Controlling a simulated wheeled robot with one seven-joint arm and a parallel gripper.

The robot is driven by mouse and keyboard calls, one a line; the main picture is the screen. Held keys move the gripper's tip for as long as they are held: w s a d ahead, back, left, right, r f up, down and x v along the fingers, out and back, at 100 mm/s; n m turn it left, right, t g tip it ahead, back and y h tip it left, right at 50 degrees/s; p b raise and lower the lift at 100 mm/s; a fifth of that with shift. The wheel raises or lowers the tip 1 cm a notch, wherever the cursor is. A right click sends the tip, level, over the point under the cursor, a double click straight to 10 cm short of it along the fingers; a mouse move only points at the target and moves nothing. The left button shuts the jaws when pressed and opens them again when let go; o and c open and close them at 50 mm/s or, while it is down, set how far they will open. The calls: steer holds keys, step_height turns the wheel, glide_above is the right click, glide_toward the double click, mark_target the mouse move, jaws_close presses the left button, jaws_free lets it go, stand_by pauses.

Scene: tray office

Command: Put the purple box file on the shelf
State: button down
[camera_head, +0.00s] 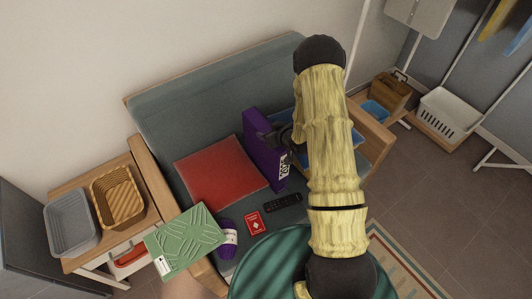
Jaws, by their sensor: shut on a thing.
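The purple box file (262,158) stands upright on the grey-green sofa, beside the red cushion. A white label with dark print shows on its narrow front side. My gripper (271,137) is dark and reaches the file's upper right part from the right. It is shut on the file, though my arm hides part of the grip. Whether the file still touches the seat is hard to tell. I cannot tell for sure which piece of furniture is the shelf.
The red cushion (217,174), black remote (283,203), red card pack (255,223) and purple-and-white roll (228,238) lie around the file. A blue tray (357,137) is partly behind my arm. Baskets (118,196) stand left; a white crate (447,113) stands right.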

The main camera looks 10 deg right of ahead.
steer(key=shift+r, duration=0.15)
step_height(320, 180, up, 10)
stand_by(0.7)
stand_by(0.6)
steer(key=shift+a, duration=0.1)
steer(key=s+m+h+p, duration=0.4)
steer(key=s+p, duration=0.3)
steer(key=p, duration=0.2)
steer(key=shift+a+t, duration=0.2)
steer(key=shift+t, duration=0.2)
steer(key=shift+s, duration=0.1)
